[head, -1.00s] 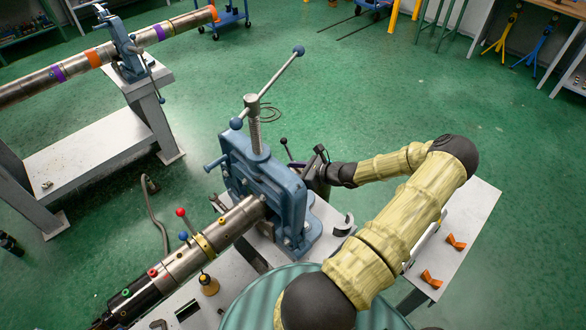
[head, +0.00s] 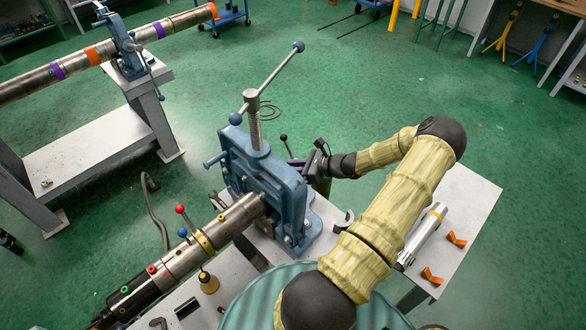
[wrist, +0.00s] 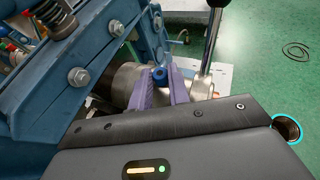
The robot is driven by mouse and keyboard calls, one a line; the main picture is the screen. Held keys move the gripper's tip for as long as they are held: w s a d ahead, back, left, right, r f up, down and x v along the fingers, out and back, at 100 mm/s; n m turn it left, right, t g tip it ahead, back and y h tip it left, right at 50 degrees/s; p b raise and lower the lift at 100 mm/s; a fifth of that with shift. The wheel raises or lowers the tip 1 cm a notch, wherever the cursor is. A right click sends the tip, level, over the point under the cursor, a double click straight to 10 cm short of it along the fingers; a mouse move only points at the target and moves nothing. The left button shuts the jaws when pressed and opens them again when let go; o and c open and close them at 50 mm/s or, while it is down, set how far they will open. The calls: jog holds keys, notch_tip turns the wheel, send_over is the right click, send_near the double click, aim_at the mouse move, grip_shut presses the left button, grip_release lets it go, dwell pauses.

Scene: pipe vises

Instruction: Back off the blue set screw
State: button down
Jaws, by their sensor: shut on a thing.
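The blue set screw (wrist: 159,75) sits on a metal pipe fitting (wrist: 125,84) behind the blue vise frame, as the wrist view shows. My gripper's two purple fingers (wrist: 161,82) stand on either side of its head and are shut on it. In the head view, my gripper (head: 304,167) is at the far right side of the blue pipe vise (head: 265,170). The set screw is hidden there by the vise and my gripper.
A metal lever (wrist: 210,45) rises close to the right of my fingers; its dark knob (head: 283,137) shows in the head view. The vise frame crowds the left. A silver cylinder (head: 428,228) and orange pieces (head: 457,239) lie on the right bench (head: 470,200).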

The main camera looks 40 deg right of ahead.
jog(key=shift+w+d+f+n+g+y+b, duration=0.1)
jog(key=shift+d+n+g+y+b, duration=0.05)
jog(key=shift+n+g+y+b, duration=0.4)
jog(key=shift+w+d+f+n+g+y+b, duration=0.1)
jog(key=shift+n+g+y+b, duration=0.25)
jog(key=shift+n+y, duration=0.25)
jog(key=shift+r+n, duration=0.15)
jog(key=shift+n, duration=0.2)
jog(key=c, duration=1.3)
grip_release()
jog(key=shift+s, duration=0.1)
jog(key=b+v, duration=0.1)
jog(key=v, duration=0.4)
jog(key=b+v, duration=0.2)
jog(key=v, duration=0.4)
jog(key=b+v, duration=0.2)
jog(key=v, duration=0.4)
jog(key=shift+d+r, duration=0.1)
jog(key=shift+d, duration=0.35)
